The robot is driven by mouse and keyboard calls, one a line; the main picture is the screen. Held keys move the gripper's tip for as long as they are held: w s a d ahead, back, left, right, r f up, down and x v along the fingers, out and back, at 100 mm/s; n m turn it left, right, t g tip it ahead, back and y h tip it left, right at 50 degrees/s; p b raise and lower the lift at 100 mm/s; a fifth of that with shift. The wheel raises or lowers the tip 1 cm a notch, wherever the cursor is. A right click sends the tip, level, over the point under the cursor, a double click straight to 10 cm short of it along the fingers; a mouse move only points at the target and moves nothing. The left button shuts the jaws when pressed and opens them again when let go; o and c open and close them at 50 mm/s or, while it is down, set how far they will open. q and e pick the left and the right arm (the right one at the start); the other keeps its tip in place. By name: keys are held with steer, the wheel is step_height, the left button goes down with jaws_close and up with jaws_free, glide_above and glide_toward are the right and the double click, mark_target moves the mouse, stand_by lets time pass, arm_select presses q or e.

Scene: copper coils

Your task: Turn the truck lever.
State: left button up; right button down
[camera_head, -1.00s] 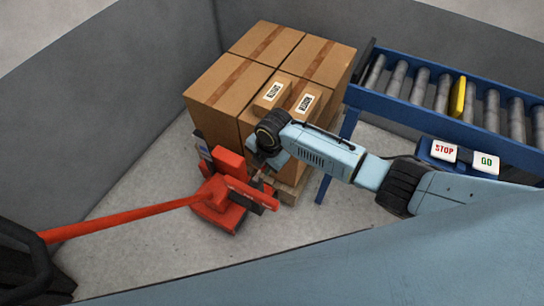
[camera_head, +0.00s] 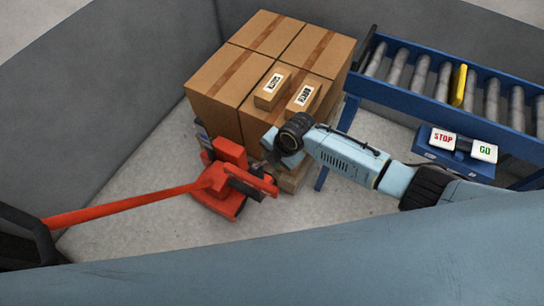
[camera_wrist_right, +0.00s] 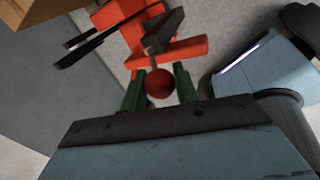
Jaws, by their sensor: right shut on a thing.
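The red pallet truck (camera_head: 228,153) stands on the floor in front of the stacked boxes, its long red handle (camera_head: 128,204) reaching to the lower left in the head view. The truck lever's red ball knob (camera_wrist_right: 160,84) shows in the right wrist view on a thin stem, below a dark block on the truck. My right gripper (camera_wrist_right: 159,90) has its green fingers shut on the knob, one on each side. In the head view my right arm (camera_head: 345,155) comes in from the right, and its wrist hides the knob. My left gripper is not in view.
Brown boxes (camera_head: 222,86) stand on a wooden pallet (camera_head: 291,178) behind the truck. A blue roller conveyor (camera_head: 400,106) and a STOP and GO button panel (camera_head: 460,148) are at right. Grey walls (camera_head: 130,70) enclose the left and back. Bare floor (camera_head: 135,170) lies around the handle.

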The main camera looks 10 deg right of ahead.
steer(key=c, duration=1.2)
jaws_free()
steer(key=shift+s+d+f, duration=0.1)
steer(key=shift+d+f, duration=0.1)
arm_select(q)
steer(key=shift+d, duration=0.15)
arm_select(e)
steer(key=shift+o, duration=0.5)
steer(key=shift+r, duration=0.1)
steer(key=shift+a, duration=0.1)
steer(key=shift+r, duration=0.45)
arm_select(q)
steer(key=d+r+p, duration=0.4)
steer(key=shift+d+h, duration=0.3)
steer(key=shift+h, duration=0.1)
arm_select(e)
steer(key=v, duration=1.2)
steer(key=shift+r, duration=0.2)
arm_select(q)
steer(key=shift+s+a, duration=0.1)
